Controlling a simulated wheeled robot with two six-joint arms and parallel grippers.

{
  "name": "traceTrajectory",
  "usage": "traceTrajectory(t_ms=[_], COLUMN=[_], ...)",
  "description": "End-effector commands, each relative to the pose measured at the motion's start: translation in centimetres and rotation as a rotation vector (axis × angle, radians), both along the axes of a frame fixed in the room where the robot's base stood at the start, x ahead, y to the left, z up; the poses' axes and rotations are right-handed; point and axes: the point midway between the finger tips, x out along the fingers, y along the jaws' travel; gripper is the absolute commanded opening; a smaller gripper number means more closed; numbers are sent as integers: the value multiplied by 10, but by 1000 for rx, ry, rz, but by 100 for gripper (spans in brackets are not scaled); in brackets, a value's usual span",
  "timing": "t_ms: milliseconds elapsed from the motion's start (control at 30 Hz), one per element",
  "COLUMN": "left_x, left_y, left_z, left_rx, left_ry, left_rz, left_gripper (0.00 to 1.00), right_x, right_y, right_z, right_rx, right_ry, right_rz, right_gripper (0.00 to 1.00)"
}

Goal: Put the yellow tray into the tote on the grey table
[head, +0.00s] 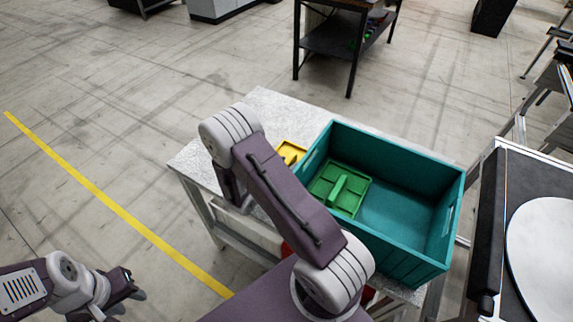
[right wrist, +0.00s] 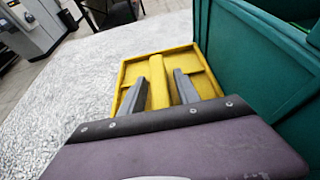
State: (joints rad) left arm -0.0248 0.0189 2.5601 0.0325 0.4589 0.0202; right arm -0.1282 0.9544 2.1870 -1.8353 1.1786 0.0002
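The yellow tray (right wrist: 195,62) lies on the grey table (head: 262,104), against the outside of the teal tote. In the head view only a corner of the tray (head: 291,152) shows past my right arm. The teal tote (head: 400,158) stands on the table and holds a green tray (head: 352,203) at its left end. My right gripper (right wrist: 160,76) is open at the yellow tray, with one finger on each side of its raised middle bar. In the head view my arm hides this gripper. My left gripper (head: 136,284) is low at the left, away from the table; its opening is unclear.
The right part of the tote's floor is bare. The grey table top is clear to the left of the yellow tray. A dark-topped stand with a round white disc (head: 543,250) is at the right. A dark table (head: 345,38) stands behind on the floor.

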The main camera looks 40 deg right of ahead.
Motion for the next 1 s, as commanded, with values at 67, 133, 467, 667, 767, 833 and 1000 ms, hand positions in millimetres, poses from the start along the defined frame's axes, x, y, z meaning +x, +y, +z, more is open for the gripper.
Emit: traceTrajectory(t_ms=[67,133,467,667,767,833,1000], left_x=[0,0,0,0,0,0,0], left_y=[0,0,0,0,0,0,0], left_z=[0,0,4,5,6,6,7], left_rx=[0,0,0,0,0,0,0], left_ry=[0,0,0,0,0,0,0], left_rz=[0,0,0,0,0,0,0], left_gripper=[36,36,36,36,36,36,36], right_x=[0,0,-3,-20,-27,-33,-40], right_y=[0,0,13,53,71,82,99], right_z=[0,0,9,27,36,40,48], right_rx=[0,0,0,0,1,0,0], right_ry=[0,0,-1,-1,-2,-1,-1], right_rz=[0,0,5,7,7,5,2], right_gripper=[42,42,42,42,42,42,42])
